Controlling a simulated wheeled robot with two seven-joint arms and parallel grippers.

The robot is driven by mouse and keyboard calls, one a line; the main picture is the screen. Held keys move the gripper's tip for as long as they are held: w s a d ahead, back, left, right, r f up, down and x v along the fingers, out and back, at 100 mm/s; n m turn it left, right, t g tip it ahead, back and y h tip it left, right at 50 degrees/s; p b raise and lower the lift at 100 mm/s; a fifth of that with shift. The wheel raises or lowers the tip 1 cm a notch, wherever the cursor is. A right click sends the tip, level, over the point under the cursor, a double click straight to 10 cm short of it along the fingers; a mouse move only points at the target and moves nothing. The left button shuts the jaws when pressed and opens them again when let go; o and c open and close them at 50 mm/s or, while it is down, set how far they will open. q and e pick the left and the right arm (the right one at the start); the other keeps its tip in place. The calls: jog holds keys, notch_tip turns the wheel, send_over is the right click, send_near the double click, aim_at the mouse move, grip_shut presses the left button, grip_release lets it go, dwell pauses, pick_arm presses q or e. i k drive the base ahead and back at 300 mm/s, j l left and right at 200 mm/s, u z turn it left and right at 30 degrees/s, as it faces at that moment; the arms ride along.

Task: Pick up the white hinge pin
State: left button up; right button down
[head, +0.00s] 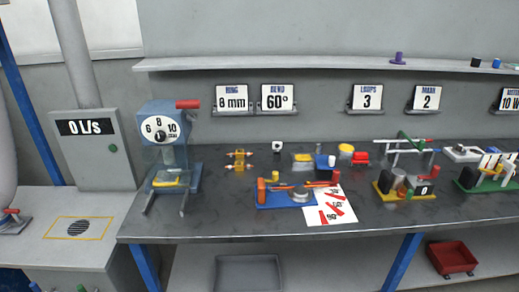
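I cannot tell for certain which thing is the white hinge pin. Small white candidates lie on the grey workbench (225,215). A small white piece with a dark spot (277,147) lies towards the back. A short white piece (332,160) stands by a yellow-topped block. Several white upright pieces stand on a green-based fixture (480,184) at the right edge. Neither of my grippers shows in the head view.
A dial press with a red handle (187,104) stands at the bench's left end. A blue-based fixture with an orange lever (285,198) sits centrally beside a white sheet (330,212). A yellow-based fixture (405,190) stands further right. The bench's front left is clear.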

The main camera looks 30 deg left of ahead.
aim_at(277, 146)
jog(key=i+u, duration=0.15)
jog(key=u, duration=0.2)
jog(key=i+l+u, duration=0.15)
jog(key=u, duration=0.2)
jog(key=i+l+u, duration=0.1)
jog(key=u, duration=0.25)
jog(key=i+l+u, duration=0.1)
jog(key=i+l, duration=0.3)
jog(key=l, duration=0.25)
jog(key=i+l+u, duration=0.25)
jog(key=i+l, duration=0.15)
jog(key=l, duration=0.25)
jog(key=i+l, duration=0.2)
jog(key=l, duration=0.15)
jog(key=u, duration=0.05)
